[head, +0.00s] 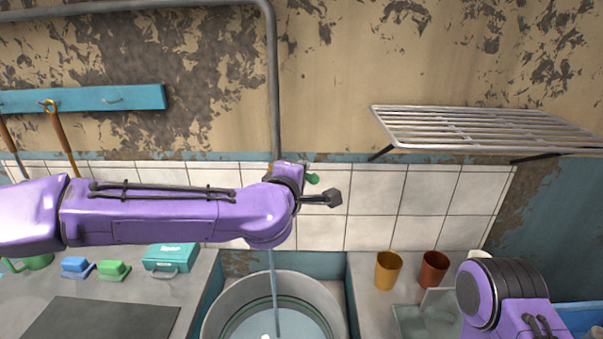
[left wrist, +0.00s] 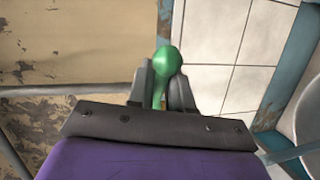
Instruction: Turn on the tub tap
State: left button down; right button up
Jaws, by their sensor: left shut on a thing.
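The green tap handle (left wrist: 166,60) is between the two fingers of my left gripper (left wrist: 162,84), which is shut on it. In the head view a bit of the green handle (head: 313,180) shows beside my left wrist, against the tiles, while my arm hides the tap body and the fingers. A thin bluish stream of water (head: 274,290) falls from behind my arm into the round metal tub (head: 219,308). Water covers the part of the tub floor in view. My right gripper is out of view; only part of the right arm shows at the lower right.
A grey pipe (head: 272,80) runs along the wall and down to the tap. A wire rack (head: 470,128) juts out at right. An orange cup (head: 388,270) and a brown cup (head: 434,268) stand on the right counter. A teal box (head: 171,257) stands on the left counter.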

pick_arm(q)
jog(key=c, duration=1.1)
grip_release()
jog(key=b+v, duration=0.2)
jog(key=v, duration=0.8)
jog(key=shift+s, duration=0.25)
